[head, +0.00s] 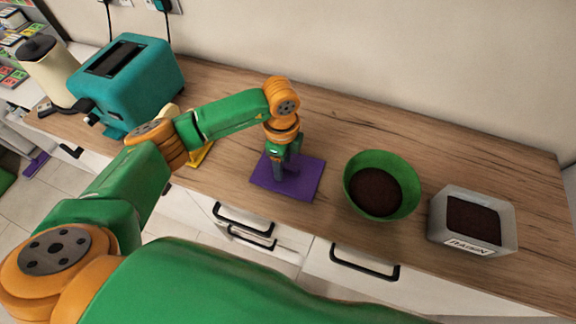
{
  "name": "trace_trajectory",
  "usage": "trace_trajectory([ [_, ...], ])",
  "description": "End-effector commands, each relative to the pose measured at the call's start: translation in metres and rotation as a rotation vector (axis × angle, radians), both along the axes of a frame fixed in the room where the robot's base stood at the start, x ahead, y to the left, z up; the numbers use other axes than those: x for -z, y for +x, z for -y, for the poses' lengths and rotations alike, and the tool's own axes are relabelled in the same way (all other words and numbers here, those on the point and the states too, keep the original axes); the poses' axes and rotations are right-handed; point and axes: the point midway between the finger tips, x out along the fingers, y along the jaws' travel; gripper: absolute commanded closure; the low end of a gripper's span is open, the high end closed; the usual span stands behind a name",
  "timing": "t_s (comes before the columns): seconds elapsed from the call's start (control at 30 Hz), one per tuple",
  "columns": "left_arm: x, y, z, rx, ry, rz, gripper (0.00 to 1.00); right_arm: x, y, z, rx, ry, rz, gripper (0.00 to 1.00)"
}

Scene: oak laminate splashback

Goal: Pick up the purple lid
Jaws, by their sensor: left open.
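The purple lid (304,180) is a flat square lying on the wooden counter near its front edge. My left gripper (279,178) points down over the left-middle part of the lid and hides some of it. It is open, with nothing seen between its fingers. I cannot tell whether the fingertips touch the lid. My right gripper is not in view.
A green bowl (397,208) with dark contents and a grey bin labelled RAISIN (468,246) stand to the right. A teal toaster (152,82) and a cream kettle (50,72) stand left. A yellow object (201,153) is partly hidden behind my left arm. The counter behind the bowl is clear.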

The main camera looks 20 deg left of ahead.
Motion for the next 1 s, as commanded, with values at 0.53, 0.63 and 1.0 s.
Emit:
trace_trajectory([
  [0.53, 0.001, 0.0, 0.0, 0.001, -0.001, 0.0, 1.0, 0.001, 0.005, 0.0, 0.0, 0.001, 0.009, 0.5],
  [0.63, 0.0, 0.0, 0.0, 0.001, -0.002, 0.0, 1.0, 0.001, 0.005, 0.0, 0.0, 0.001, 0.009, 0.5],
  [1.0, -0.037, -0.003, 0.008, 0.007, -0.005, 0.004, 1.0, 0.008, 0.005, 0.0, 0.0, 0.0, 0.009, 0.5],
])
